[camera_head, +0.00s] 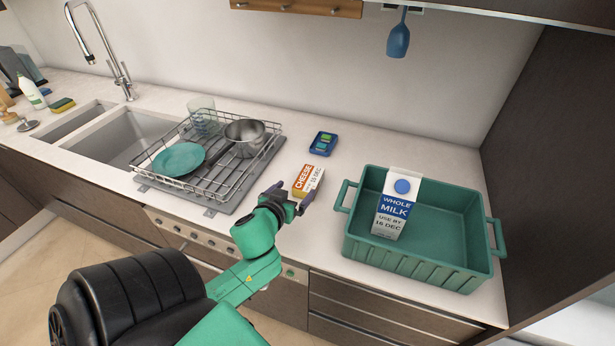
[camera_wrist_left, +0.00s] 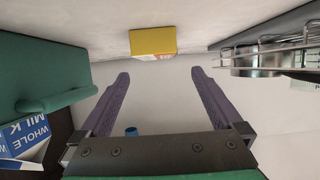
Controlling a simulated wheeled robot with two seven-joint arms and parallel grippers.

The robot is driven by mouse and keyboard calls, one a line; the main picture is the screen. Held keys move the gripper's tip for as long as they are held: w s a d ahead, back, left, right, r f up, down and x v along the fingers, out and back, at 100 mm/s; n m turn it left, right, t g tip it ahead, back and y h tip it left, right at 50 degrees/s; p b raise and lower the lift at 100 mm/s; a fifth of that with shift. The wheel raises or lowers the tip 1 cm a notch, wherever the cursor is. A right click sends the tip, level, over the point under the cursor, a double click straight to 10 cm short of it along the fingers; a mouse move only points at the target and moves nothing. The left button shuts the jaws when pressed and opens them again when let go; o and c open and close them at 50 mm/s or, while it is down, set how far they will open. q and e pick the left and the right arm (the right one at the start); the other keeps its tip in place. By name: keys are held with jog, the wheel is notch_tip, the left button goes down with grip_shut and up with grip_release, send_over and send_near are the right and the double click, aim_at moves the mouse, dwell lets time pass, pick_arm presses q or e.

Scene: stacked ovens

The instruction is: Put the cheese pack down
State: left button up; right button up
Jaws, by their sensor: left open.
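The cheese pack (camera_head: 308,178) is a small white, orange and yellow box. It sits on the counter between the dish rack and the green crate. My left gripper (camera_head: 296,190) is open, with its two purple fingers at the near side of the pack. In the left wrist view the yellow pack (camera_wrist_left: 153,42) rests on the counter beyond the open fingertips (camera_wrist_left: 160,75), with a clear gap and nothing between the fingers. That view looks upside down. My right gripper is not in view.
A green crate (camera_head: 455,270) with a milk carton (camera_head: 396,204) stands to the right. A wire dish rack (camera_head: 240,183) with a pot (camera_head: 245,137) and a teal plate (camera_head: 179,159) is to the left. A small blue box (camera_head: 323,143) lies behind the pack.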

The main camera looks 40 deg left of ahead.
aim_at(309, 177)
pick_arm(q)
jog(key=x, duration=0.2)
jog(key=p+x, duration=0.1)
jog(key=x, duration=0.5)
jog(key=shift+w+d+r, duration=0.1)
jog(key=shift+w+d, duration=0.15)
jog(key=shift+s+d+r, duration=0.1)
jog(key=c, duration=1.6)
